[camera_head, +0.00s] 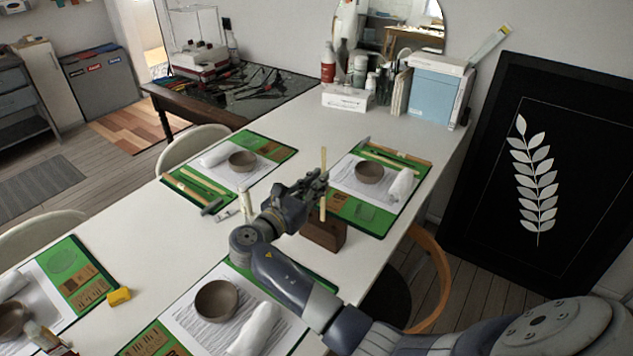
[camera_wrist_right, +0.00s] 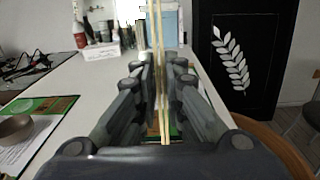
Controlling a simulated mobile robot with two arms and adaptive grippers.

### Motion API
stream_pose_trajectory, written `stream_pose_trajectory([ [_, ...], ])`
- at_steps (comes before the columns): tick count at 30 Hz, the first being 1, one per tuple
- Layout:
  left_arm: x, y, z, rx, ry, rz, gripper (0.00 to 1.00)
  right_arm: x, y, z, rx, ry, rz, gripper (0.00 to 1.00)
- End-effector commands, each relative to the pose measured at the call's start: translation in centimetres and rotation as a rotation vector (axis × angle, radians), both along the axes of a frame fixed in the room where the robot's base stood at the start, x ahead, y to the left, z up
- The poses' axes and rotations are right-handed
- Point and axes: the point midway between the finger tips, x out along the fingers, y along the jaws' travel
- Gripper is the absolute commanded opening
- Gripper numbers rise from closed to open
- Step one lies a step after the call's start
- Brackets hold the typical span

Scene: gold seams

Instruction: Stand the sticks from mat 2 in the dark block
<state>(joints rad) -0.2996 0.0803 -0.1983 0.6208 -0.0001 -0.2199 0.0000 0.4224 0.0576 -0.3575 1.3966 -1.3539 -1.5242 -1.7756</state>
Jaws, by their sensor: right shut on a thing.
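My right gripper (camera_head: 317,184) is shut on a thin pale stick (camera_head: 323,203) and holds it upright above the table. In the wrist view the stick (camera_wrist_right: 158,60) runs up between the two fingers; its lines look doubled, and I cannot tell if there is more than one. Pale sticks (camera_head: 398,157) lie on the far right mat, and others (camera_head: 203,181) on the far left mat. I cannot tell which is mat 2.
Brown bowls stand on the mats: far left (camera_head: 242,161), far right (camera_head: 369,172), near middle (camera_head: 215,300). A yellow block (camera_head: 118,296) lies near the left mat. A tissue box (camera_head: 346,98) and bottles stand at the back. The table's back middle is clear.

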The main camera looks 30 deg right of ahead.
Motion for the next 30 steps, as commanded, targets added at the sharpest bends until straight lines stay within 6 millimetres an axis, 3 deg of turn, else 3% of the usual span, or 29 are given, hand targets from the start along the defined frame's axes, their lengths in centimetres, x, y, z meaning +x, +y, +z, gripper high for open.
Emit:
stream_pose_trajectory([
  [30,0.0,-0.1,-1.1,-0.001,0.000,-0.003,1.00,0.0,0.1,-2.7,0.001,0.002,0.001,0.00],
])
